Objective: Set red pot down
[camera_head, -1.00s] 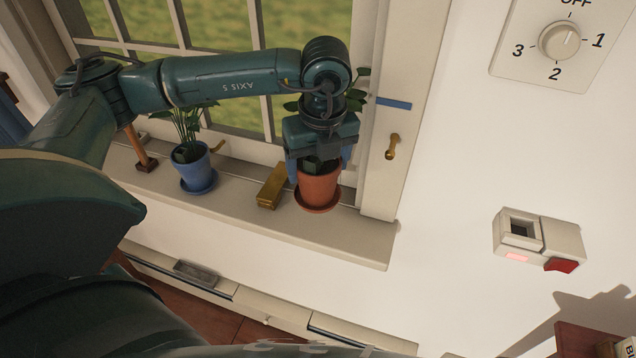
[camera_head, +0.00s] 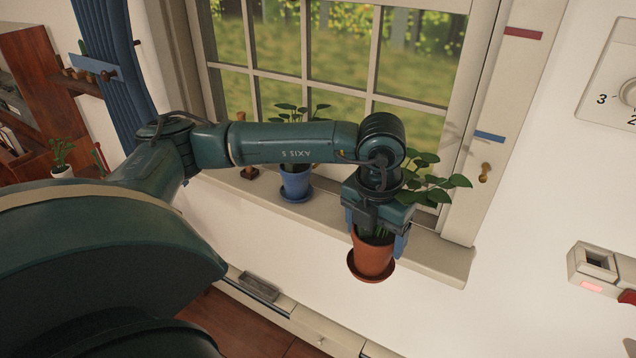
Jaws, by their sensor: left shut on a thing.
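The red pot (camera_head: 374,258) is a terracotta-red flowerpot on a matching saucer, with a leafy green plant in it. My left gripper (camera_head: 376,236) comes down from above and is shut on the pot, with a blue-padded finger on either side. The pot looks upright and held up, overlapping the front edge of the window sill (camera_head: 440,262), its saucer showing below that edge. The gripper hides part of the plant and the pot's rim. My right gripper is not in view.
A blue pot (camera_head: 295,182) with a plant stands on the sill, left of the red pot. The sill's right end looks bare. A brass window latch (camera_head: 485,173) is on the frame.

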